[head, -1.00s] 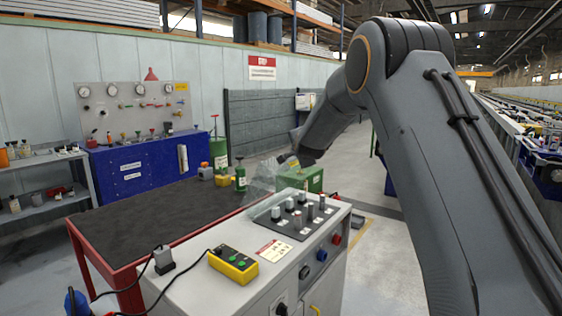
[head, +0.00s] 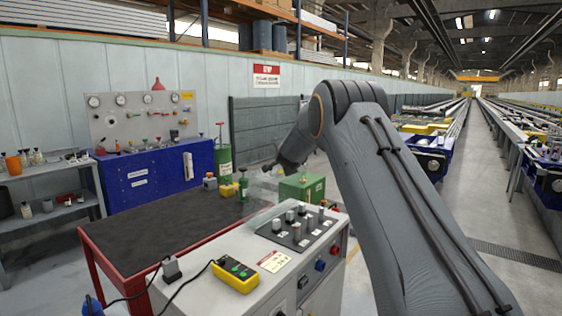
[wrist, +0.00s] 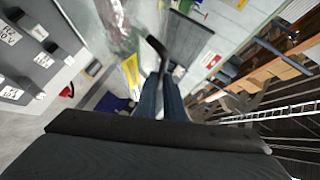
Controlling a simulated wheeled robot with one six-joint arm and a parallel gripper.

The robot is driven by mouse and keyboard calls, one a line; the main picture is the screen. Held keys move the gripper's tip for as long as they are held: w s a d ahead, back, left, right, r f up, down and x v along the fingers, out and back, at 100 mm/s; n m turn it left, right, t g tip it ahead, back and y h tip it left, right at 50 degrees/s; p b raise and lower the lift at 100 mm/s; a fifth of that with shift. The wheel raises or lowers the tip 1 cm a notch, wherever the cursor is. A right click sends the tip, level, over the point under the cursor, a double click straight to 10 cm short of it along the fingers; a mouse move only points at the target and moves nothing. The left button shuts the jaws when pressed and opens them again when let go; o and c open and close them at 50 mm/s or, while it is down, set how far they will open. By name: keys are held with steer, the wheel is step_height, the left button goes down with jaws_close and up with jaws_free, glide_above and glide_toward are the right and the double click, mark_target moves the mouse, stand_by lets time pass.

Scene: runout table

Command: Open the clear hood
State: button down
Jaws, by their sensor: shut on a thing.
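The clear hood (head: 262,186) is a faint see-through sheet at the far edge of the switch panel (head: 298,228) on the grey console. It looks tilted up, with the switches uncovered in the head view; its exact angle is hard to tell. My gripper (head: 273,166) is at the hood's upper edge, small and dark there. In the wrist view my gripper's fingers (wrist: 160,92) are closed on a dark handle bar (wrist: 156,46), with the clear hood (wrist: 122,32) blurred beside it. Part of the hood is too transparent to trace.
A green box (head: 302,188) stands just right of the hood. A yellow pendant (head: 235,274) with a cable lies on the console's front. A dark-topped red bench (head: 165,228) is at left, with small yellow and green items at its far end.

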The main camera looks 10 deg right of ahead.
steer(key=shift+w+d+r, duration=0.1)
steer(key=shift+d+r, duration=0.1)
steer(key=shift+r, duration=0.6)
steer(key=c, duration=1.9)
jaws_free()
steer(key=shift+d, duration=0.1)
steer(key=shift+o, duration=0.2)
steer(key=shift+a+f, duration=0.25)
steer(key=shift+f, duration=0.1)
steer(key=d+b+v, duration=0.1)
steer(key=b+v, duration=0.2)
steer(key=v, duration=0.4)
steer(key=shift+s+a, duration=0.45)
steer(key=shift+a, duration=0.05)
steer(key=shift+r, duration=0.1)
